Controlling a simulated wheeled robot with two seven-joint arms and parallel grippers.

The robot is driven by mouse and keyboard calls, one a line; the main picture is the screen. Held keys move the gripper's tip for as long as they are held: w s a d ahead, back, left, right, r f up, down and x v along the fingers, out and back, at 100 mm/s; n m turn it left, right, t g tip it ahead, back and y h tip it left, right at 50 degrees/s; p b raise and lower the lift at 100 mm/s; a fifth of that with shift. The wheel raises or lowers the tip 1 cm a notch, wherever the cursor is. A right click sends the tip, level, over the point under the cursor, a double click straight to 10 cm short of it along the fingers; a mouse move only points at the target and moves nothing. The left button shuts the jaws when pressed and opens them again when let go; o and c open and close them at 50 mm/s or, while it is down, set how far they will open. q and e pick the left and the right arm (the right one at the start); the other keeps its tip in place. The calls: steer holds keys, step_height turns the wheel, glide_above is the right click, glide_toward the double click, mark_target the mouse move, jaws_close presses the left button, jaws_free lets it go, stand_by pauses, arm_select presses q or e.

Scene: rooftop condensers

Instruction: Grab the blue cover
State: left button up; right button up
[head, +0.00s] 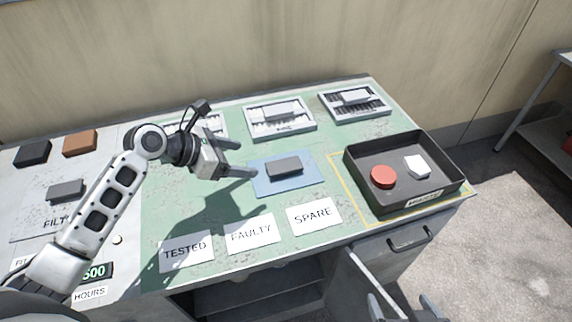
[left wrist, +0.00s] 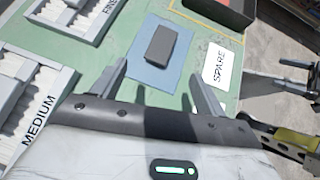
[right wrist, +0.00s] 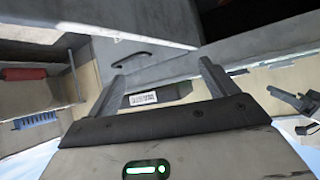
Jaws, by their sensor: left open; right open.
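A flat blue sheet (head: 300,184) lies on the green bench top with a dark grey block (head: 284,168) on it. The left wrist view shows the sheet (left wrist: 145,73) and the block (left wrist: 160,45) beyond my left fingertips. My left gripper (head: 244,158) is open and empty, above the bench just left of the sheet. My right gripper (head: 402,303) is open and empty, low in front of the bench. A small ribbed blue item (right wrist: 35,120) shows at the left of the right wrist view. I cannot tell which blue thing is the cover.
A black tray (head: 398,207) holds a red disc (head: 383,177) and a white piece (head: 417,167). White frames (head: 281,119) line the back. Labels TESTED (head: 186,251), FAULTY (head: 250,233) and SPARE (head: 314,216) lie along the front. A drawer handle (head: 409,241) juts out near my right gripper.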

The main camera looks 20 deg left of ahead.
mark_target(282, 165)
arm_select(q)
steer(key=b+x, duration=0.1)
steer(key=x, duration=1.1)
steer(key=shift+d+f+b, duration=0.1)
steer(key=shift+d+b, duration=0.15)
steer(key=shift+b, duration=0.15)
steer(key=c, duration=1.3)
